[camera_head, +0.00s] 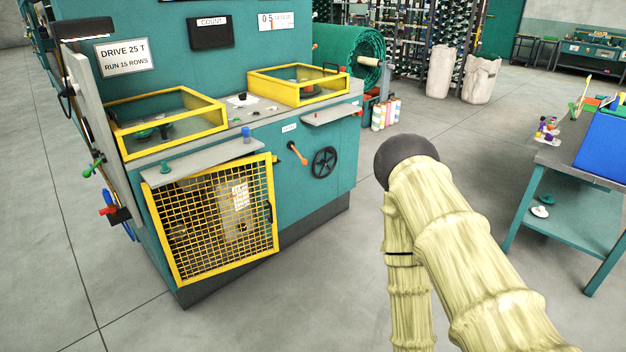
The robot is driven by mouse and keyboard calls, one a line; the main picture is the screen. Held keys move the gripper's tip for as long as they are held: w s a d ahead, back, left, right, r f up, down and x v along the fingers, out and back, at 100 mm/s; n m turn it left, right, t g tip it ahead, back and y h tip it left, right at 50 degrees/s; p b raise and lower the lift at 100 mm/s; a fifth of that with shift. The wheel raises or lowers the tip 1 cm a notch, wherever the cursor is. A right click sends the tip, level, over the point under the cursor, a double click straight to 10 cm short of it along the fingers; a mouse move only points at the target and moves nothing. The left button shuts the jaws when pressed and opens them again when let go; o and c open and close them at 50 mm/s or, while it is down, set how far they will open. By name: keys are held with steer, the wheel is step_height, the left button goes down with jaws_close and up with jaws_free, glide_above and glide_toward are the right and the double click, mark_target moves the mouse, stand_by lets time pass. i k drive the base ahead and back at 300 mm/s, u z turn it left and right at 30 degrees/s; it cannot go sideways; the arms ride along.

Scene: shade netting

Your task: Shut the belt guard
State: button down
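The belt guard (212,219) is a yellow-framed wire mesh door low on the front of the teal machine (300,205). It looks ajar: its left side lies close to the machine, and its right side stands out from the front face. A small dark handle (268,212) is on its right edge. Pale parts and a paper label show through the mesh. My arm, in a pale ribbed cover, rises at the right and bends at a dark rounded joint, well apart from the guard. My gripper is out of view.
Above the guard a grey shelf (205,162) juts out. An orange lever (297,153) and black handwheel (324,162) are to its right. Grey floor (300,305) is clear before the machine. A workbench (575,160) with a blue bin (607,145) stands at the right.

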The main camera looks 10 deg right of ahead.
mark_target(150, 203)
steer(key=z, duration=0.15)
steer(key=i, duration=0.65)
steer(key=u, duration=0.6)
steer(key=i, duration=0.5)
steer(key=u, duration=0.6)
